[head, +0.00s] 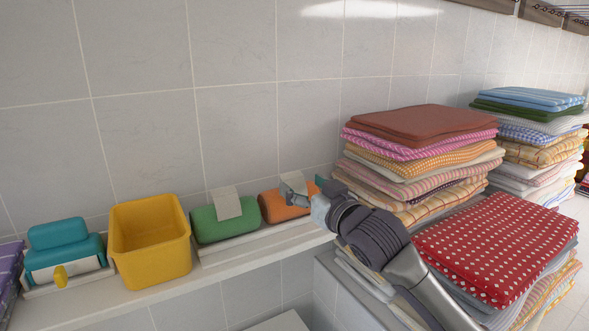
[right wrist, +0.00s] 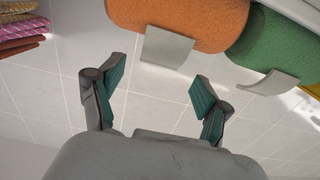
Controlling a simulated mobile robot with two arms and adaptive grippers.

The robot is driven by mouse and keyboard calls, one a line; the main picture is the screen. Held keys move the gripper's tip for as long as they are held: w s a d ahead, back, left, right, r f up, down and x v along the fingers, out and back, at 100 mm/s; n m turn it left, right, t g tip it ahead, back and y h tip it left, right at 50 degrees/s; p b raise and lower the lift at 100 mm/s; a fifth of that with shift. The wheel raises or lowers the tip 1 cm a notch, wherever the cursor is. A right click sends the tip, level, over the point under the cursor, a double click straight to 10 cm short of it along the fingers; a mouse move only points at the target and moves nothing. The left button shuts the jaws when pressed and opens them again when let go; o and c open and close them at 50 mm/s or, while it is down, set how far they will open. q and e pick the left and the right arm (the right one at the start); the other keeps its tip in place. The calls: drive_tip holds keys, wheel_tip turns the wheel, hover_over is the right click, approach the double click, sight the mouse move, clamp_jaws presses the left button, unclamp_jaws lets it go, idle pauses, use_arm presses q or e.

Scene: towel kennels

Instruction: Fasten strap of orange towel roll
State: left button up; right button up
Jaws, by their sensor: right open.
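The orange towel roll (head: 272,207) lies on the ledge against the tiled wall, partly hidden by my right gripper (head: 302,191). Its pale strap (head: 294,181) stands up loose from the roll in the head view. In the right wrist view, the orange roll (right wrist: 180,22) is at the top with the strap (right wrist: 167,49) sticking out from it as a flat flap. My right gripper (right wrist: 158,82) is open in that view, its teal fingers spread with nothing between them and apart from the strap. My left gripper is not in view.
A green towel roll (head: 222,224) with its own pale strap (head: 226,202) lies just left of the orange one. Further left are a yellow bin (head: 151,255) and teal items (head: 62,262). Tall stacks of folded towels (head: 420,122) crowd the right side.

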sight(294, 179)
drive_tip(key=shift+p+x, duration=0.65)
drive_tip(key=shift+x, duration=1.35)
drive_tip(key=c, duration=1.2)
drive_tip(key=shift+w+a+g+h, duration=0.25)
drive_tip(key=shift+w+g+h, duration=0.15)
drive_tip(key=shift+g+h, duration=0.5)
drive_tip(key=shift+w+a+f+g+h, duration=0.1)
drive_tip(key=shift+f+g+h, duration=0.1)
drive_tip(key=shift+g, duration=0.3)
drive_tip(key=shift+w+f+g+h, duration=0.1)
drive_tip(key=shift+f+g, duration=0.1)
drive_tip(key=shift+g, duration=0.3)
drive_tip(key=o, duration=1.2)
